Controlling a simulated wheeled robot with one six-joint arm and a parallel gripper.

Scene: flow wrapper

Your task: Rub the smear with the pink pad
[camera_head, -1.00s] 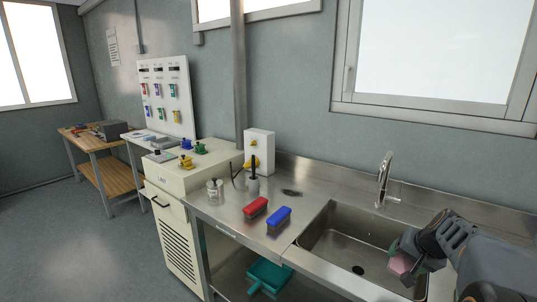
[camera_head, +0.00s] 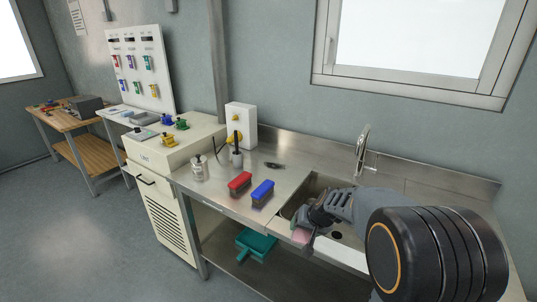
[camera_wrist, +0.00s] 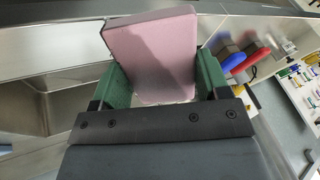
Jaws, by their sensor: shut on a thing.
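The pink pad (camera_wrist: 155,55) is held between the green fingers of my gripper (camera_wrist: 160,78), which is shut on it. In the head view the pad (camera_head: 301,236) shows as a small pink patch under my gripper (camera_head: 306,226), by the left front part of the sink. A dark mark, which looks like the smear (camera_head: 274,166), lies on the steel counter toward the wall, behind the brushes. My gripper is apart from it, nearer the front and to its right. I cannot tell whether the pad touches anything.
A red brush (camera_head: 239,182) and a blue brush (camera_head: 262,192) stand on the counter (camera_head: 215,197) between gripper and smear, to the left. A bottle (camera_head: 198,168), a brush holder (camera_head: 237,159) and a white box (camera_head: 241,124) stand further left. The sink (camera_head: 318,184) and faucet (camera_head: 362,150) are right.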

